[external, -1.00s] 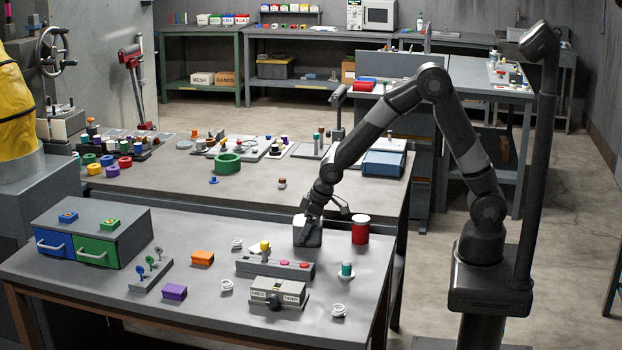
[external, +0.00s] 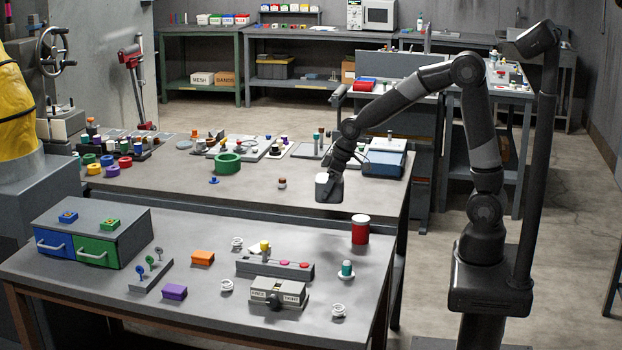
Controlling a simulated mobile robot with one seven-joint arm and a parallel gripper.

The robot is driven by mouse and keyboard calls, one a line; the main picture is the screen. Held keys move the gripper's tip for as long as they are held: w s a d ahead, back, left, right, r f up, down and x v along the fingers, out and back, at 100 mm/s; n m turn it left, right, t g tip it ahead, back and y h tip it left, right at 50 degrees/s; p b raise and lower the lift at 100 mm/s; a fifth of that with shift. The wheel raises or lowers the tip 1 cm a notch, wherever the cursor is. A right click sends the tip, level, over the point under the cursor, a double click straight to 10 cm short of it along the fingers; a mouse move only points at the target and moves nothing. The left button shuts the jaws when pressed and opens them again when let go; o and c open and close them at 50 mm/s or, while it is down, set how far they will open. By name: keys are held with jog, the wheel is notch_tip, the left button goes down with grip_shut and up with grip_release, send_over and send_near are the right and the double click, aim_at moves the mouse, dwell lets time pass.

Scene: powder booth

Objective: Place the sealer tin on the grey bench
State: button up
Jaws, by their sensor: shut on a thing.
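The fingertips are too small to make out. I cannot read a label, so I cannot tell whether this is the sealer tin. A red tin with a white top (external: 360,230) stands upright on the near bench near its right back corner, apart from my gripper.
The near bench holds a two-drawer box (external: 125,222), an orange block (external: 203,258), a purple block (external: 174,292), a button strip (external: 275,268) and white coils. Its back middle is clear. The bench behind holds a green ring (external: 228,163) and a blue box (external: 384,164).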

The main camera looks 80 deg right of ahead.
jog(key=s+d+r+m, duration=0.1)
jog(key=d+r, duration=0.2)
jog(key=d, duration=1)
jog(key=d+r+m, duration=0.1)
jog(key=d+r, duration=0.1)
jog(key=d, duration=1.1)
jog(key=shift+h, duration=0.3)
jog(key=w+a+f, duration=0.2)
jog(key=w, duration=0.1)
jog(key=w+a+f, duration=0.2)
jog(key=a, duration=0.1)
jog(key=w+a+f, duration=0.2)
jog(key=w, duration=0.1)
jog(key=shift+w+a+f, duration=0.15)
jog(key=shift+w+f, duration=0.1)
jog(key=shift+w, duration=0.05)
jog(key=shift+f, duration=2)
jog(key=o, duration=1.3)
jog(key=shift+f, duration=0.15)
jog(key=shift+c, duration=0.2)
